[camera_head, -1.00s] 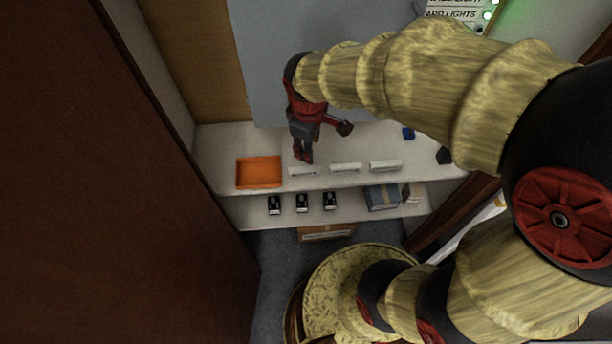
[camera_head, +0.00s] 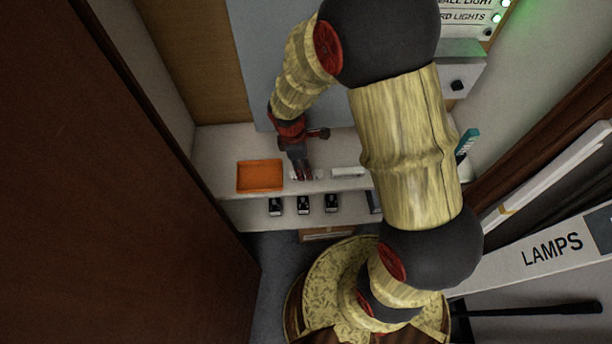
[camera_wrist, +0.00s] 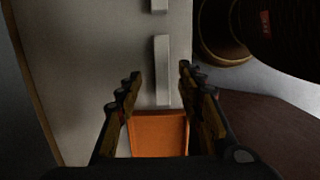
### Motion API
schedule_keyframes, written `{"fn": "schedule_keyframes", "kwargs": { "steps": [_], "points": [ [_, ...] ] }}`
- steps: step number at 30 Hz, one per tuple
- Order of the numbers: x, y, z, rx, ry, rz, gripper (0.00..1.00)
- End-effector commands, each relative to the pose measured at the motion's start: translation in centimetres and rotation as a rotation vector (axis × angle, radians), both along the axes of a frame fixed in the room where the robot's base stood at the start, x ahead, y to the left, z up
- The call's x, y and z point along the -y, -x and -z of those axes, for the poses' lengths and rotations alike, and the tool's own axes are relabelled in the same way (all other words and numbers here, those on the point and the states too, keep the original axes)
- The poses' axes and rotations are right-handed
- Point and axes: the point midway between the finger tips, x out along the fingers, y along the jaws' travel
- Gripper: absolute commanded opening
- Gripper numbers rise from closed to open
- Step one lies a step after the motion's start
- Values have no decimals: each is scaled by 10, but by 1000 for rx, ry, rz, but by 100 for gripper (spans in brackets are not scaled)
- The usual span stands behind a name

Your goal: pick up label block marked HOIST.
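White label blocks lie in a row on the upper white shelf. The nearest one (camera_head: 318,174) is partly hidden by my gripper (camera_head: 303,173) in the head view. Another block (camera_head: 348,172) lies to its right. I cannot read any lettering, so I cannot tell which is marked HOIST. In the wrist view, my gripper (camera_wrist: 160,74) is open. The nearest block (camera_wrist: 162,58) shows lengthwise between its two fingers, with a gap on both sides. The end of a second block (camera_wrist: 159,5) shows at the top.
An orange tray (camera_head: 260,176) sits on the shelf left of the blocks. Several small black items (camera_head: 303,205) stand on the lower shelf. A brown panel (camera_head: 110,200) fills the left side. A sign reading LAMPS (camera_head: 552,249) is at the right. My arm hides the shelf's right part.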

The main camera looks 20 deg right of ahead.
Motion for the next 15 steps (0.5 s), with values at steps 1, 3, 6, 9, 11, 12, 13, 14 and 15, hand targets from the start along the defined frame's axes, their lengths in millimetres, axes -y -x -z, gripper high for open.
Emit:
{"fn": "schedule_keyframes", "kwargs": {
  "steps": [1,3,6,9,11,12,13,14,15],
  "points": [
    [0,3,12,-2,0,-1,38],
    [0,5,23,-3,0,-1,38],
    [2,4,33,-1,0,0,38],
    [3,4,35,0,-1,0,38],
    [3,4,34,1,-1,0,38],
    [3,4,34,1,-1,0,38],
    [3,4,34,1,-1,0,38],
    [3,4,34,1,-1,0,38],
    [3,4,34,1,-1,0,36]
  ]
}}
